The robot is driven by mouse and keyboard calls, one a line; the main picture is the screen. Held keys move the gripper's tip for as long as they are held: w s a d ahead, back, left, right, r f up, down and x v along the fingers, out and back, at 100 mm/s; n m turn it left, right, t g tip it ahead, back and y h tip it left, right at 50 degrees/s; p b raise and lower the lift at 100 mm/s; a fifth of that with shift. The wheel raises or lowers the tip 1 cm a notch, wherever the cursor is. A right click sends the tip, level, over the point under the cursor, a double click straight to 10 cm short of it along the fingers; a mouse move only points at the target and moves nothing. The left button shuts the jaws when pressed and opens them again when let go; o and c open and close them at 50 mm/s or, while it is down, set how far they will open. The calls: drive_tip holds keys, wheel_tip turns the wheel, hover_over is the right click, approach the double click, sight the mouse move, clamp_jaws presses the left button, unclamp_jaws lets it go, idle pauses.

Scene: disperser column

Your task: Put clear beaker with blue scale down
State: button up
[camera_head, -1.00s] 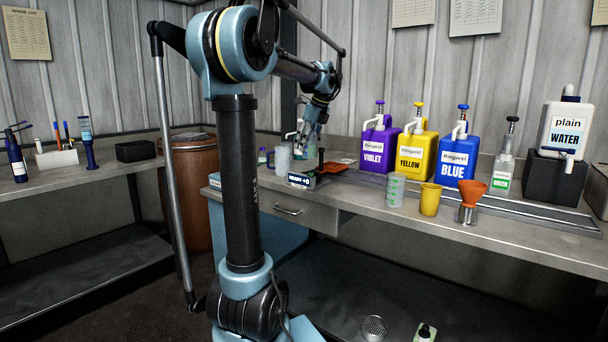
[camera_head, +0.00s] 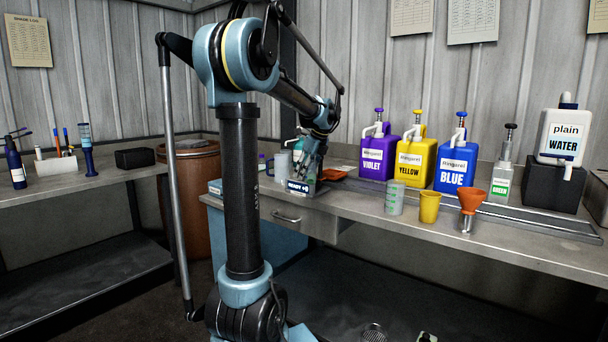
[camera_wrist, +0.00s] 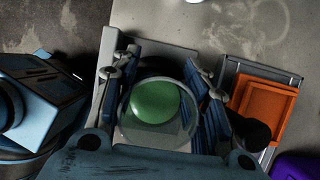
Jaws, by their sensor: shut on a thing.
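My gripper (camera_wrist: 168,88) is shut on a clear beaker (camera_wrist: 150,137), with a finger on each side of it. In the wrist view I look down through its round rim onto green contents (camera_wrist: 158,102). A light grey plate shows behind and around the fingers; I cannot tell if the beaker touches it. In the head view my gripper (camera_head: 312,160) is low over the bench, right at the small device with a "READY" display (camera_head: 299,187). The held beaker is mostly hidden there, and its blue scale cannot be made out.
An orange tray (camera_wrist: 265,112) lies right of the gripper in the wrist view. Violet (camera_head: 376,155), yellow (camera_head: 410,162) and blue (camera_head: 456,165) jugs stand along the bench. A clear cup (camera_head: 394,202), a yellow cup (camera_head: 429,207) and an orange funnel (camera_head: 471,198) stand in front.

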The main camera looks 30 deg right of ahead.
drive_tip(key=shift+f, duration=0.1)
drive_tip(key=o, duration=0.7)
